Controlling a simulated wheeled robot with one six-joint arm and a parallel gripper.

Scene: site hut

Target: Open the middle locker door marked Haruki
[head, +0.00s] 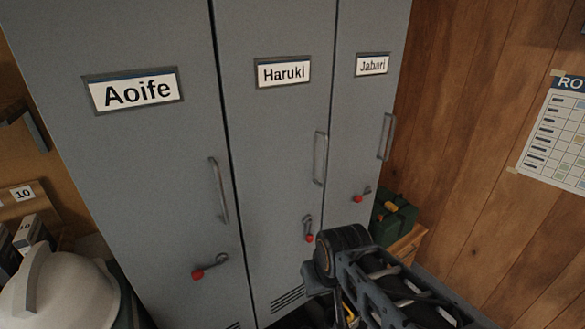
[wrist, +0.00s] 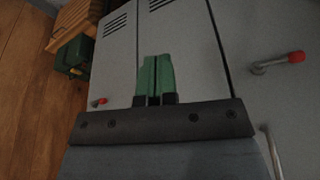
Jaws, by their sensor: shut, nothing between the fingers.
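The grey middle locker door marked Haruki (head: 270,130) looks closed in the head view, between the Aoife and Jabari doors. It has an upright bar handle (head: 320,158). Below that is a small latch lever (head: 308,228) with a red tip, hanging nearly straight down. The wrist view is turned about upside down. In it, my gripper (wrist: 155,75) shows green fingers pressed together, empty, in front of the middle door (wrist: 190,45). The middle latch is not visible there, likely behind the fingers. My gripper's fingertips are out of sight in the head view.
The Aoife door (head: 140,170) and Jabari door (head: 370,110) look closed; their red-tipped levers point left and slightly down. A green case (head: 392,218) sits on a wooden box at right. A white helmet (head: 60,295) is at lower left. A wood-panelled wall (head: 470,130) bounds the right side.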

